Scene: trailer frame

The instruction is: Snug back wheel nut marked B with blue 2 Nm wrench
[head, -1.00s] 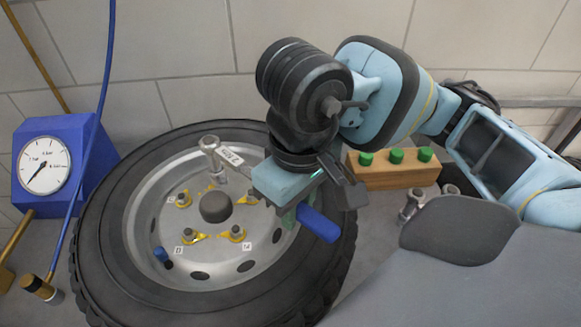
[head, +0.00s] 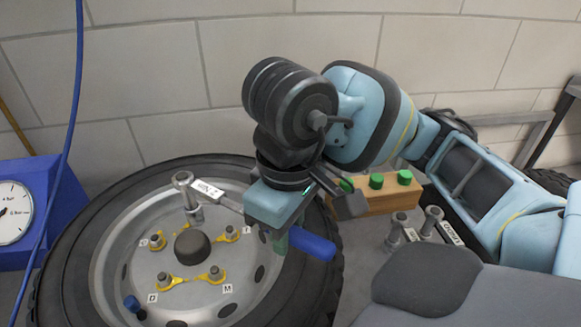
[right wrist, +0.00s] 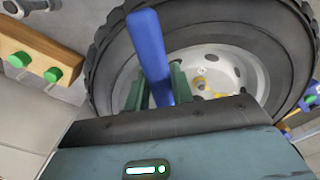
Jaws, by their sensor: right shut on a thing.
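The wheel (head: 70,250) lies with its grey rim facing up. Several nuts with yellow pointers and small letter tags circle its dark hub cap (head: 190,245). The wrench head (head: 184,182) stands upright over the back nut position, and its socket appears to be on or right above that nut. I cannot read a B tag; the wrench hides that spot. My right gripper (head: 290,225) is shut on the wrench near its blue handle (head: 312,246), right of the hub. The handle also shows between the fingers in the right wrist view (right wrist: 150,58). My left gripper is out of view.
A wooden block (head: 395,200) with green pegs stands behind right of the wheel. Two more wrenches (head: 415,235) lie beside it. A blue gauge box (head: 45,185) with a hose is at the left. A tiled wall (head: 280,60) closes the back.

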